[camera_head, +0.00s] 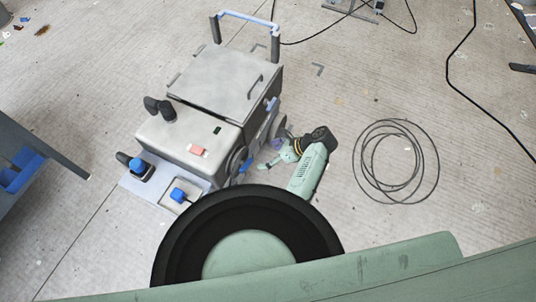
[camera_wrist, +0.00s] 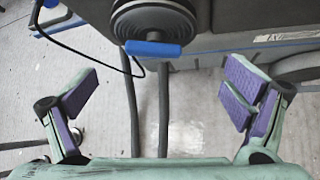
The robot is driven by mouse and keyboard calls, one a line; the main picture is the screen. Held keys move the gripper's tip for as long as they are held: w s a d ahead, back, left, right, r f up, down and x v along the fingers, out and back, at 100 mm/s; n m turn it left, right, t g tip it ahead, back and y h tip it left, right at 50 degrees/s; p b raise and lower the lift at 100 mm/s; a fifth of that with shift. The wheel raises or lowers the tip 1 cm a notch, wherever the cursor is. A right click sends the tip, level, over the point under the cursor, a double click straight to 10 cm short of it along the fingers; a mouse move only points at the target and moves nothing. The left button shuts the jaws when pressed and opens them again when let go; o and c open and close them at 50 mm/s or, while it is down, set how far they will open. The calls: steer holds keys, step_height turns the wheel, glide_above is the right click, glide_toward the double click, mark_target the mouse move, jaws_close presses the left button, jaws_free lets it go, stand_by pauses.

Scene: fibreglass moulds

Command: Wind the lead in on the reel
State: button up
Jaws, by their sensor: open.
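The grey machine (camera_head: 213,95) carries a dark round reel (camera_head: 236,160) on its right side, with a blue handle (camera_head: 246,166). In the wrist view the ribbed reel (camera_wrist: 150,18) is at the top centre, and its blue handle (camera_wrist: 153,48) sits at its lower edge. My gripper (camera_head: 268,156) is beside the reel. In the wrist view my gripper (camera_wrist: 160,95) is open and empty, its purple pads wide apart below the handle, not touching it. A thin black lead (camera_wrist: 88,54) curves at the left of the reel. How much is wound is unclear.
A loose coil of dark cable (camera_head: 394,162) lies on the floor right of my arm. Another black cable (camera_head: 462,92) crosses the floor farther right. A blue-topped item (camera_head: 137,166) stands at the machine's left front. A dark-edged bench (camera_head: 40,150) is at left.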

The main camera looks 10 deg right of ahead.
steer(key=v, duration=1.1)
steer(key=shift+d+r, duration=0.25)
